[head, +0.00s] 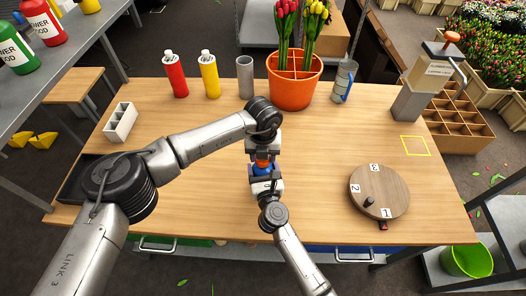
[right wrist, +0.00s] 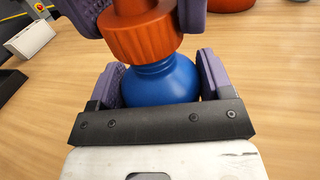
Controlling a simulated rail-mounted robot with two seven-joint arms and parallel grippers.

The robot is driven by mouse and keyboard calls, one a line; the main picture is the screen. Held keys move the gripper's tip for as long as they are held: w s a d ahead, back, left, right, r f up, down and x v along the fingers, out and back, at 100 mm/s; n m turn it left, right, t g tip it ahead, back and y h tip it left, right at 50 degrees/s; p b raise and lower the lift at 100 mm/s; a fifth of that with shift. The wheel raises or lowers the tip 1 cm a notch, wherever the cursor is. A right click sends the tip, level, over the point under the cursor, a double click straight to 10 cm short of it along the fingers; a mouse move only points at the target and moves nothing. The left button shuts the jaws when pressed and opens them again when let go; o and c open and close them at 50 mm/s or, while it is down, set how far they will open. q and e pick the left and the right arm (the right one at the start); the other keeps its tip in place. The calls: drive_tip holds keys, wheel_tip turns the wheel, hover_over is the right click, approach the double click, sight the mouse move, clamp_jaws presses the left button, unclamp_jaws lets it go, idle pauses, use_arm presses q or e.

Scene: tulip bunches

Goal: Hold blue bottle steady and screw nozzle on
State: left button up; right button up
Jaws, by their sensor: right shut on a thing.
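The blue bottle (right wrist: 158,82) stands at the table's middle, between the fingers of my right gripper (head: 264,184), which is shut on its body. The bottle is a small blue patch in the head view (head: 262,169). The orange nozzle (right wrist: 138,38), with a ribbed collar, sits on top of the bottle; whether it is threaded tight I cannot tell. My left gripper (head: 262,152) is above, with its purple fingers on both sides of the nozzle in the right wrist view (right wrist: 140,14). Whether they press on it or stand slightly apart I cannot tell. The nozzle's top is hidden.
Red (head: 175,75) and yellow (head: 209,74) bottles, a grey cylinder (head: 245,77) and an orange tulip pot (head: 294,88) stand behind. A round wooden disc (head: 379,191) lies to the right, a white holder (head: 120,122) to the left. The table between is clear.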

use_arm(q)
drive_tip(key=shift+f, duration=0.65)
idle(0.6)
